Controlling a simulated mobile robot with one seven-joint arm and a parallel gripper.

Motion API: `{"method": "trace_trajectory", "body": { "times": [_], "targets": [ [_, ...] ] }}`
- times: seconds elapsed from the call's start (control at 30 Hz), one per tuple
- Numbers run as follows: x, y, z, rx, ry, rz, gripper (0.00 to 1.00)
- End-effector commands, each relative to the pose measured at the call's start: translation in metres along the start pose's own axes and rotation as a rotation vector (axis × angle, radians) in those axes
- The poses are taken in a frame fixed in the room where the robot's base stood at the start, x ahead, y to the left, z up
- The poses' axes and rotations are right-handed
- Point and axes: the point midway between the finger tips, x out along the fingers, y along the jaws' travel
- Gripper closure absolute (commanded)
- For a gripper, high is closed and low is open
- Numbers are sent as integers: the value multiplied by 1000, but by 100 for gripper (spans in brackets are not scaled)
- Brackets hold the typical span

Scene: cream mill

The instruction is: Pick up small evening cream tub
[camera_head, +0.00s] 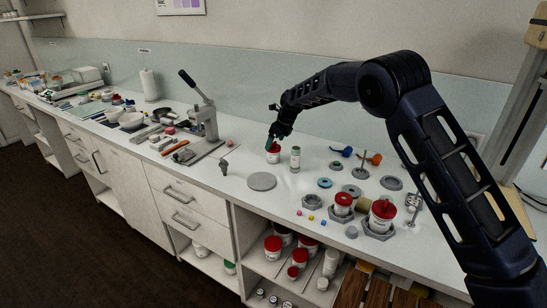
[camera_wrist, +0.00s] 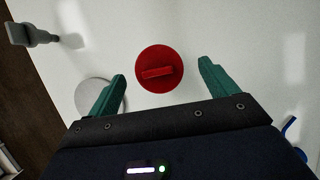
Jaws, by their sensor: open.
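A small white tub with a red lid (camera_head: 273,156) stands on the white counter; its label is too small to read. In the wrist view I look down on its round red lid (camera_wrist: 160,82), which has a raised bar across it. My gripper (camera_head: 272,141) is right above this tub. In the wrist view its two green fingers are apart, with the lid between and slightly beyond their tips (camera_wrist: 162,70). The gripper is open and holds nothing. The fingers partly cover the tub's top in the head view.
A grey disc (camera_head: 262,181) lies in front. Larger red-lidded tubs (camera_head: 383,212) sit in grey holders at right. A lever press (camera_head: 205,120) stands left. Blue and orange scoops (camera_head: 343,152) lie behind right.

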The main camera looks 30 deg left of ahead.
Motion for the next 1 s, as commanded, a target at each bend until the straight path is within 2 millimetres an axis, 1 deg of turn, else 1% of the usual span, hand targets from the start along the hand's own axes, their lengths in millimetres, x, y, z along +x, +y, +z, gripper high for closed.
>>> {"method": "trace_trajectory", "body": {
  "times": [0.33,0.43,0.6,0.63,0.77,0.8,0.87,1.0],
  "targets": [
    [43,3,-1,-1,2,1,15],
    [48,3,-1,-1,0,0,15],
    [48,3,-1,-1,0,0,15],
    [48,3,-1,-1,0,0,17],
    [48,3,-1,-1,1,0,42],
    [48,3,-1,-1,1,0,50],
    [48,3,-1,-1,1,0,60],
    [48,3,-1,-1,1,0,60]
  ]
}}
